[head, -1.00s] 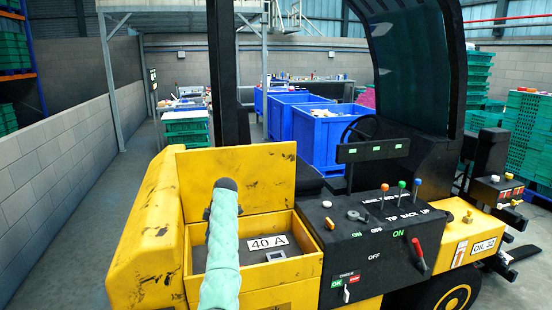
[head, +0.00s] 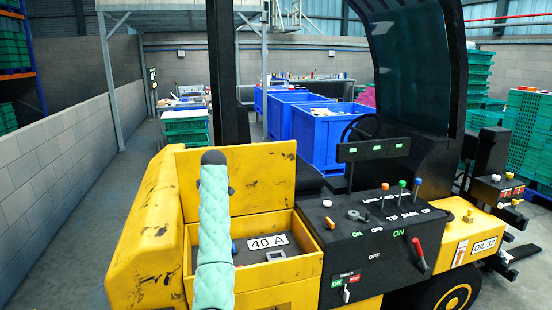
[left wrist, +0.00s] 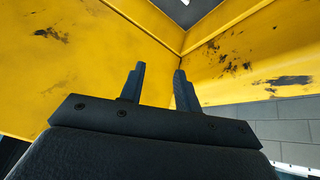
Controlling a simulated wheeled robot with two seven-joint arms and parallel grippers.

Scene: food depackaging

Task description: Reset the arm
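My arm, in a padded mint-green cover, rises from the bottom of the head view over the open yellow compartment (head: 308,240) of the forklift. Its dark end is in front of the yellow raised panel (head: 265,172); the gripper fingers cannot be made out there. In the left wrist view my left gripper (left wrist: 160,85) has its two dark fingers apart with nothing between them. It faces a corner of scuffed yellow panels (left wrist: 230,60). My right gripper is in neither view.
The compartment has a "40 A" label (head: 268,242) and a blue knob (head: 234,248). To its right is a black control panel (head: 375,235) with levers and a red handle (head: 419,254). Blue bins (head: 325,140) stand behind, and a grey block wall (head: 60,165) runs along the left.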

